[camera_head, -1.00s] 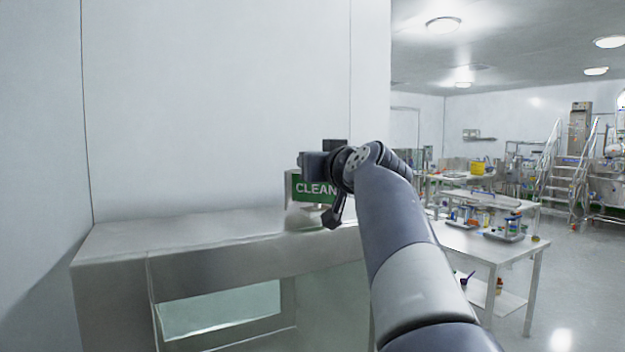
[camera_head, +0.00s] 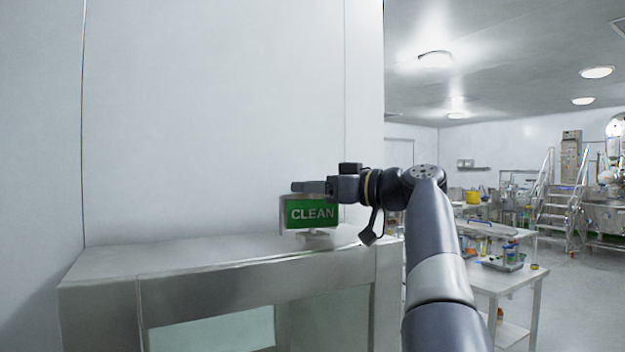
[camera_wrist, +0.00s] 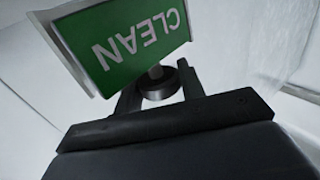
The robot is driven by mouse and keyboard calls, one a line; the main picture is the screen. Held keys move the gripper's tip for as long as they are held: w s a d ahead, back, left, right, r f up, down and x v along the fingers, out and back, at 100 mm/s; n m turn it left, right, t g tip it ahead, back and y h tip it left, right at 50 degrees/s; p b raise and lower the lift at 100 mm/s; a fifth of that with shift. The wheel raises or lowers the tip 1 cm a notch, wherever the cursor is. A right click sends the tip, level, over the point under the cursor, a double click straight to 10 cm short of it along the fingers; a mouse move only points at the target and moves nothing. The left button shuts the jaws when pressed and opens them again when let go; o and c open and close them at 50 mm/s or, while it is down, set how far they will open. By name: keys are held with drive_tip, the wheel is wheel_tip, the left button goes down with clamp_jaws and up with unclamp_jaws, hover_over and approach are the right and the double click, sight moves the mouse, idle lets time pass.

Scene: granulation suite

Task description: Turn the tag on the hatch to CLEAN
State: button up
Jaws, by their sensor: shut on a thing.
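The tag (camera_head: 312,213) is a green plate with white CLEAN lettering on a small pale stand on top of the steel hatch (camera_head: 210,292). Its CLEAN face points to the head camera. In the wrist view the tag (camera_wrist: 125,45) shows upside down, with a round dark knob (camera_wrist: 160,88) beside its edge. My gripper (camera_head: 308,187) lies level along the tag's top edge, reaching in from the right. In the wrist view my gripper (camera_wrist: 157,82) is shut with the knob between its fingers. The tag's back is hidden.
A white wall (camera_head: 215,120) stands close behind the hatch. The hatch top left of the tag is bare. Steel tables (camera_head: 500,272) with small equipment stand to the right, with steps (camera_head: 560,205) and open floor beyond.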

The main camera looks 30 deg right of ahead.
drive_tip(key=shift+n+g+y+p, duration=1.1)
drive_tip(key=shift+y, duration=0.2)
drive_tip(key=shift+g, duration=0.3)
drive_tip(key=o, duration=1)
drive_tip(key=shift+c, duration=0.2)
drive_tip(key=shift+d, duration=0.1)
drive_tip(key=v, duration=1)
drive_tip(key=shift+s+d+f, duration=0.2)
drive_tip(key=shift+d, duration=0.1)
